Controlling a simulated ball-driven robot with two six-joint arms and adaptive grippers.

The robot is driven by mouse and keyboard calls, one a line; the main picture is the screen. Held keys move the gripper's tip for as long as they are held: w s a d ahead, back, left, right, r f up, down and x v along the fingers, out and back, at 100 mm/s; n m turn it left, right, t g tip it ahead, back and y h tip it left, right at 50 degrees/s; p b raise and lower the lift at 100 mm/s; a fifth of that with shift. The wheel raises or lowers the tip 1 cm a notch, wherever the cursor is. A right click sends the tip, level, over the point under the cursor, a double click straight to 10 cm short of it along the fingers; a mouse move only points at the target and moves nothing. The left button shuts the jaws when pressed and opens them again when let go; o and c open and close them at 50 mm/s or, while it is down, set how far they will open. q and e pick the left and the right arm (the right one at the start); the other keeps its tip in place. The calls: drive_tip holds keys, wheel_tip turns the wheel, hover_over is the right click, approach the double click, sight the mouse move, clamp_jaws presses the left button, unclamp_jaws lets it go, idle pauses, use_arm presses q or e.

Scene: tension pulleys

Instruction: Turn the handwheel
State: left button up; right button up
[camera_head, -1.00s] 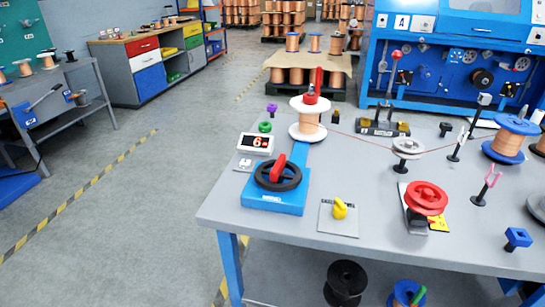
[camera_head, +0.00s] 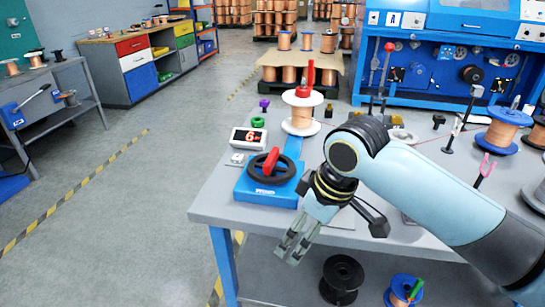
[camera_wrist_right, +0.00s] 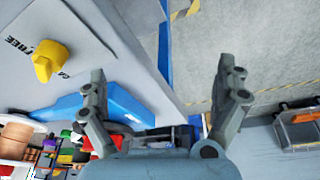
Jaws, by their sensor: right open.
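The handwheel (camera_head: 289,170) is a black wheel with a red handle (camera_head: 270,162), mounted on a blue base (camera_head: 266,191) at the table's left front corner. In the right wrist view part of the blue base (camera_wrist_right: 124,104) shows beyond one finger, with the wheel mostly hidden. My right gripper (camera_head: 290,252) is open and empty, pointing downward at the table's front edge, to the right of and nearer than the handwheel. It also shows in the right wrist view (camera_wrist_right: 164,80), with floor between its fingers. My left gripper is not in view.
A white display (camera_head: 248,138) reading 6 stands behind the wheel. A copper spool (camera_head: 301,112) stands farther back, joined to the base by a blue strip. A yellow piece (camera_wrist_right: 48,60) on a plate lies to the right of the wheel. A black spool (camera_head: 341,276) sits below the table.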

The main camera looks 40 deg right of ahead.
drive_tip(key=shift+n+y, duration=0.4)
drive_tip(key=shift+n, duration=0.5)
drive_tip(key=w+d+r, duration=0.1)
drive_tip(key=w+r, duration=0.1)
drive_tip(key=w, duration=0.1)
drive_tip(key=w+d+r, duration=0.2)
drive_tip(key=w, duration=0.1)
drive_tip(key=w+d+r, duration=0.1)
drive_tip(key=w+r, duration=0.1)
drive_tip(key=shift+w+d+r, duration=0.1)
drive_tip(key=shift+w+d, duration=0.05)
drive_tip(key=shift+w, duration=0.25)
drive_tip(key=n+y, duration=0.1)
approach(273, 155)
drive_tip(key=b+x, duration=0.2)
drive_tip(key=x, duration=0.8)
